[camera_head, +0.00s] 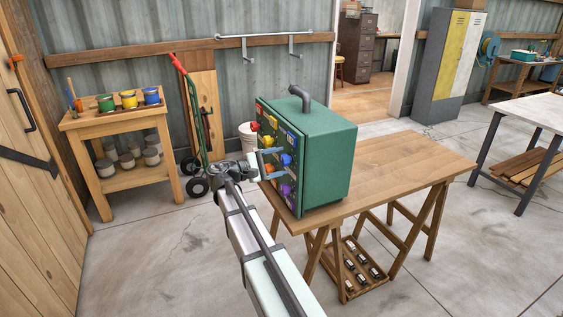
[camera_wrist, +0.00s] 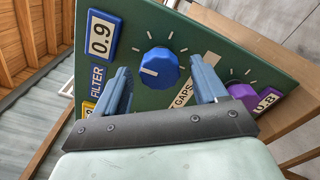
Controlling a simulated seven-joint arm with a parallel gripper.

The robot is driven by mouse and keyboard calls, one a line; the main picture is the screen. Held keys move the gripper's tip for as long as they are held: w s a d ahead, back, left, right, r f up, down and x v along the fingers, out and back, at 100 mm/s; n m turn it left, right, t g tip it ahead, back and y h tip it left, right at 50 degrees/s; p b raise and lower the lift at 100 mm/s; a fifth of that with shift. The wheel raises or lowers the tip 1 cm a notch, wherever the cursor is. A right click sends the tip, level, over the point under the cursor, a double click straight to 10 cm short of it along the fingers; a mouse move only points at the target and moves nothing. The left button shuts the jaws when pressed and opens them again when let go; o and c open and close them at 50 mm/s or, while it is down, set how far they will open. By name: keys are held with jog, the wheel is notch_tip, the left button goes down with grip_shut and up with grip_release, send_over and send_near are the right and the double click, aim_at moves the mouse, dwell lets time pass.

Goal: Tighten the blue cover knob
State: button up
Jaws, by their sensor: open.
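The blue knob (camera_wrist: 160,68) sits on the green face of the box, ringed by white tick marks. Its white pointer line points left in the wrist view. In the head view the blue knob (camera_head: 286,159) is on the left-facing panel of the green box (camera_head: 325,160). My gripper (camera_wrist: 160,78) is open, with one blue-grey finger on each side of the knob and visible gaps between. In the head view my gripper (camera_head: 270,163) is at the panel front. How deep the fingertips reach is hard to tell.
A purple knob (camera_wrist: 242,92) with a 0.8 label is close to the right finger. Labels reading FILTER, 0.9 (camera_wrist: 100,36) and GAPS are on the panel. The box stands on a wooden table (camera_head: 400,165). A hand truck (camera_head: 193,130) and paint shelf (camera_head: 125,120) stand left.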

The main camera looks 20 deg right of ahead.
jog(key=shift+d, duration=0.7)
jog(key=c, duration=1)
